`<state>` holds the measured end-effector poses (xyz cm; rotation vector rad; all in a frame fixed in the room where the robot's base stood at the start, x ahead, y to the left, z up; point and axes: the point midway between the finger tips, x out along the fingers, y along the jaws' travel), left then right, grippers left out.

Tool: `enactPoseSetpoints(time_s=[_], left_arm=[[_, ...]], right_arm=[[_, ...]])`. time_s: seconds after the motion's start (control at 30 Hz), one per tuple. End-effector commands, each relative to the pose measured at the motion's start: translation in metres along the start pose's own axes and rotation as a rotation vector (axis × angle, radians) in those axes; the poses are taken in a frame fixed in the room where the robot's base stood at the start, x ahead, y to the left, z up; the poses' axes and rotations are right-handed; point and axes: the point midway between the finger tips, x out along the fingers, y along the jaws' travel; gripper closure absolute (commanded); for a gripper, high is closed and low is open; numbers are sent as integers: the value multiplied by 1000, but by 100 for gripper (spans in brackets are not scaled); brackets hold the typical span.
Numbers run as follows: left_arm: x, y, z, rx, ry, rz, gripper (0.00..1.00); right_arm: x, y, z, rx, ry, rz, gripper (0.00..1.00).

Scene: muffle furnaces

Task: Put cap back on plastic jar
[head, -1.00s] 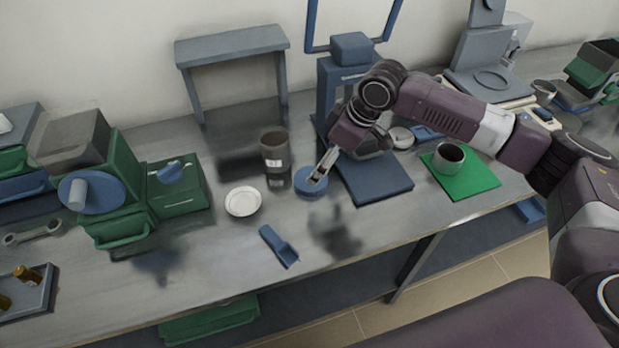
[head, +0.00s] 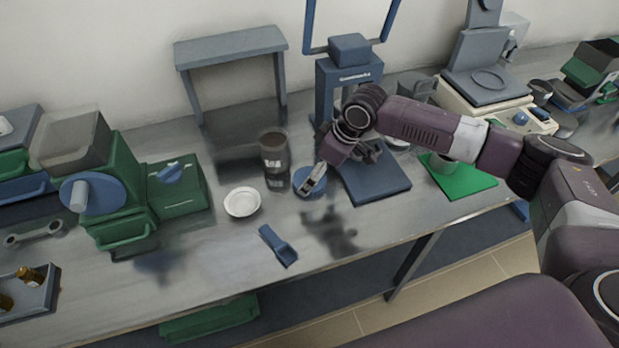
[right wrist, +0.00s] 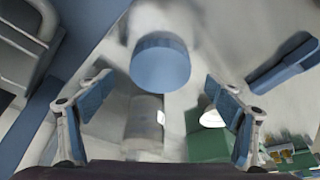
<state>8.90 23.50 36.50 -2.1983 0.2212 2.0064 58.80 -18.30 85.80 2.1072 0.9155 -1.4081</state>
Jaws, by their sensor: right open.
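The plastic jar (head: 273,150) is dark and translucent with a small white label. It stands upright on the bench with its top uncovered. The round blue cap (head: 300,177) lies on the bench just right of the jar, partly hidden by my right gripper (head: 314,180). In the right wrist view the cap (right wrist: 160,62) shows ahead, between the lines of the two spread fingers, and the blurred jar (right wrist: 144,122) is below it. My right gripper (right wrist: 158,92) is open with nothing between its fingers. My left gripper is not in view.
A white dish (head: 242,202) and a blue scoop-like piece (head: 278,245) lie left and in front of the cap. A blue stand (head: 376,185) is close to the right. A green mat (head: 470,184) bears a metal cup. The bench front is mostly clear.

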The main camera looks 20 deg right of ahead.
Motion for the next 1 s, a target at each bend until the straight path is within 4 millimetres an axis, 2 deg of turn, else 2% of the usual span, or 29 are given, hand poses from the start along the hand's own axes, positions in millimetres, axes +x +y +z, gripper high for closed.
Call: enactPoseSetpoints(time_s=[0.1, 0.2, 0.57, 0.83, 1.0], left_arm=[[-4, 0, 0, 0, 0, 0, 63], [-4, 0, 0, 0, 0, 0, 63], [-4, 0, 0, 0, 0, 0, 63], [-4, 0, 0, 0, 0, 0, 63], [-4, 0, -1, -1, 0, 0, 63]], right_arm=[[16, -1, -1, 0, 0, -2, 15], [23, -1, 0, -1, 0, -1, 15], [25, -1, 0, -1, 0, 0, 17], [25, 0, 0, 0, 0, 0, 46], [25, 0, 0, 0, 0, 0, 49]])
